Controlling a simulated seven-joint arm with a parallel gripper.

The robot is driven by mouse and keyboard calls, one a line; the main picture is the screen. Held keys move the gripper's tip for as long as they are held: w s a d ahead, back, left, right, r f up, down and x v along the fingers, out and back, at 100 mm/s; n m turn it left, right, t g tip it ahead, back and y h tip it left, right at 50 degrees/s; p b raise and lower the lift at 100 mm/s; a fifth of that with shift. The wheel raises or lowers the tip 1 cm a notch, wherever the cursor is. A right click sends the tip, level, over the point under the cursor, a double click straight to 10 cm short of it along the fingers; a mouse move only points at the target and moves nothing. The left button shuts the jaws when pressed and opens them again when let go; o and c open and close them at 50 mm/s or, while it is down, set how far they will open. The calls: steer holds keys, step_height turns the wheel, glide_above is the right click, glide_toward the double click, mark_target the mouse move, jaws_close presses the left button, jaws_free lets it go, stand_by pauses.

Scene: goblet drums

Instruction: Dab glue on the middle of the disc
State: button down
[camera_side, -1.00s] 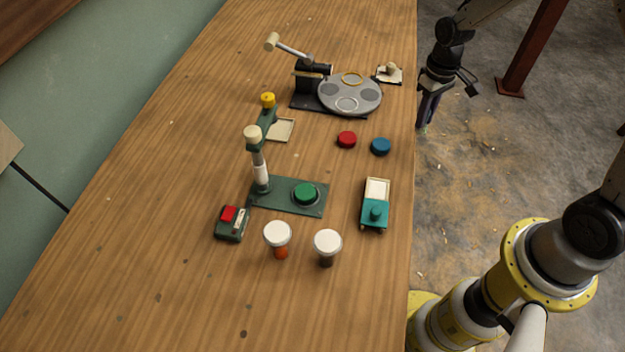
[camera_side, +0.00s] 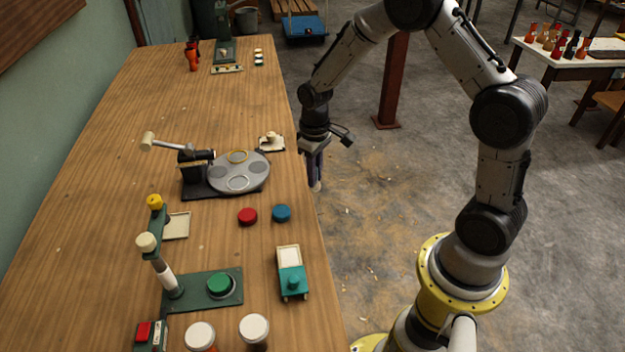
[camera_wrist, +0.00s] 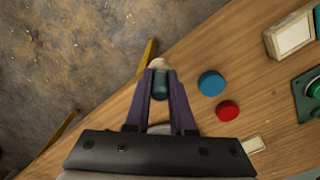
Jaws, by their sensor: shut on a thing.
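My gripper (camera_side: 315,178) hangs beyond the right edge of the table, over the floor, in the side view. In the wrist view its purple fingers (camera_wrist: 160,88) are shut on a dark teal cylinder (camera_wrist: 160,84) with a pale tip (camera_wrist: 158,64). A blue disc (camera_side: 281,213) and a red disc (camera_side: 247,216) lie on the table, left of and nearer than the gripper. A green disc (camera_side: 219,285) sits on a green base plate (camera_side: 201,302). I cannot tell which disc the task means.
A small cream holder (camera_side: 271,142) is by the table edge. A green post (camera_side: 158,220), teal block (camera_side: 292,281) and white-capped bottles (camera_side: 200,335) stand nearer.

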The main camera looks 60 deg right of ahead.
steer(key=w+a+r+n, duration=0.3)
steer(key=a, duration=0.5)
steer(key=w+a+r+n, duration=0.2)
steer(key=w+a+r, duration=0.1)
steer(key=a, duration=0.4)
steer(key=s+a+r+n, duration=0.1)
steer(key=s+a+n, duration=0.25)
steer(key=a, duration=1.25)
steer(key=shift+n, duration=0.25)
steer(key=shift+a+f, duration=0.15)
steer(key=shift+f, duration=3.45)
steer(key=shift+a+f, duration=0.2)
steer(key=shift+f, duration=0.05)
steer(key=shift+s+a, duration=1.25)
steer(key=shift+s, duration=0.1)
steer(key=w+d, duration=0.2)
steer(key=w, duration=0.1)
steer(key=shift+d, duration=0.4)
step_height(320, 180, up, 8)
steer(key=shift+s+f, duration=0.1)
steer(key=shift+f, duration=0.05)
